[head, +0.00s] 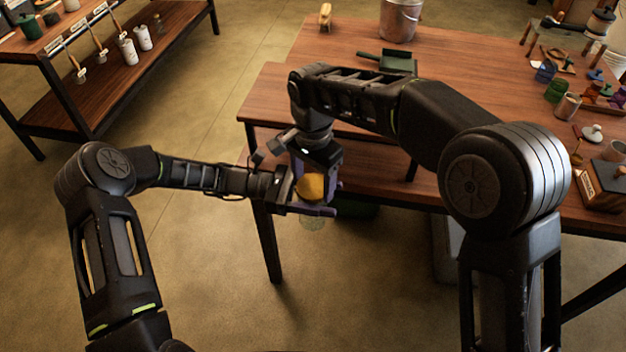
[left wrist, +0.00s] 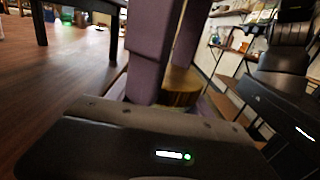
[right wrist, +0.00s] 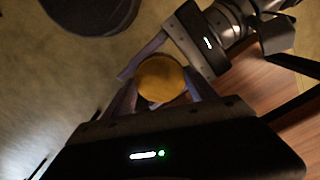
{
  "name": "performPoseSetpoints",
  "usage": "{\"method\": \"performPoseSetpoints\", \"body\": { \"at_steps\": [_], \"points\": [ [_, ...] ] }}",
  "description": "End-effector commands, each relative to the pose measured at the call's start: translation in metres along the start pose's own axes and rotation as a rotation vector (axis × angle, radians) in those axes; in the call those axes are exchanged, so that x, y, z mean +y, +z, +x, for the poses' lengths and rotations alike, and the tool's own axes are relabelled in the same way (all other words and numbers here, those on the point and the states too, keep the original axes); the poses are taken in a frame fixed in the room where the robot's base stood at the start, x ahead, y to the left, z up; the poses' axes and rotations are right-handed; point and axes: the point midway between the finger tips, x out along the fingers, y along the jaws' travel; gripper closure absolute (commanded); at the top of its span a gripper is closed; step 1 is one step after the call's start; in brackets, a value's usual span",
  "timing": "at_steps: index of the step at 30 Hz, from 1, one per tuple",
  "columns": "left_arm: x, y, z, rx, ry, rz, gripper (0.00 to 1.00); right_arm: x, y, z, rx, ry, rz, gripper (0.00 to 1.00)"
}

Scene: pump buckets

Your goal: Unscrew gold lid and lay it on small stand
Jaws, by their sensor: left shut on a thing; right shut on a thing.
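The gold lid (head: 312,187) is a round, dull gold disc held in the air just off the table's left front corner. A pale, see-through jar (head: 312,223) shows beneath it. My left gripper (head: 308,206) comes in from the left and is shut around the jar, below the lid. My right gripper (head: 318,178) comes from the table side and is shut on the lid. In the right wrist view the lid (right wrist: 160,79) faces the camera between purple fingers. In the left wrist view its ridged side (left wrist: 181,87) shows behind the fingers. I cannot pick out the small stand for sure.
A wooden table (head: 450,100) stands behind my right arm. It bears a metal bucket (head: 399,20), a dark green tray (head: 398,60), a small yellow object (head: 325,16) and several tools at right. A shelf table (head: 110,100) stands at left. Open floor lies between.

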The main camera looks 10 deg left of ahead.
Motion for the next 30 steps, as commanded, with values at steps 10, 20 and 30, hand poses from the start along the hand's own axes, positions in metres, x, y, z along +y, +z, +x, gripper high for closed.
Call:
{"method": "performPoseSetpoints", "body": {
  "at_steps": [10,20,30],
  "points": [
    [-0.0004,0.0006,0.0003,-0.001,-0.002,0.001,1.00,0.0001,-0.0012,-0.0003,0.002,-0.001,-0.013,0.30],
    [-0.0008,0.0011,0.0012,-0.003,-0.004,0.001,1.00,-0.0010,-0.0003,-0.0006,0.002,-0.004,-0.013,0.13],
    [-0.0015,0.0016,0.0025,-0.004,-0.007,0.001,1.00,-0.0025,0.0005,-0.0024,0.001,-0.008,-0.013,0.13]
  ]
}}
